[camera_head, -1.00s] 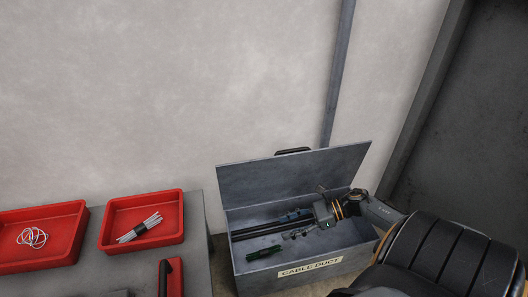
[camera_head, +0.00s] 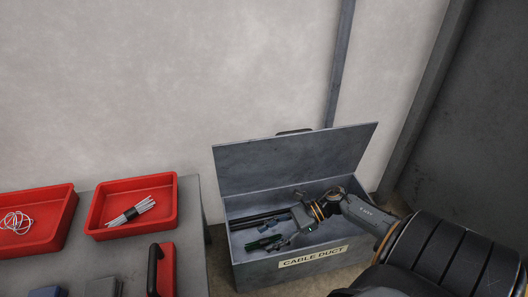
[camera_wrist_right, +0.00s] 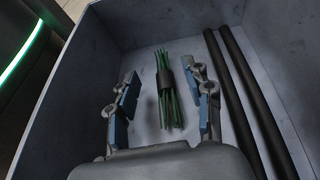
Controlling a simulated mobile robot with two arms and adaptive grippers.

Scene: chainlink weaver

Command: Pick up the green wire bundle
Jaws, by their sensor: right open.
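The green wire bundle (camera_wrist_right: 168,92) lies on the floor of the grey cable duct box (camera_wrist_right: 75,75), with a black band around its middle. In the head view the bundle (camera_head: 258,243) shows near the box's left front, partly beside my gripper. My right gripper (camera_head: 278,235) reaches into the box from the right. In the right wrist view its two blue-padded fingers (camera_wrist_right: 167,100) are spread apart, one on each side of the bundle. Nothing is held between them. I cannot tell the height of the fingers over the bundle. My left gripper is not in view.
Two dark rods (camera_wrist_right: 242,90) lie in the box beside the right finger. The box lid (camera_head: 295,160) stands open at the back. On the table at left are a red tray with white wires (camera_head: 170,216) and another red tray (camera_head: 62,225).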

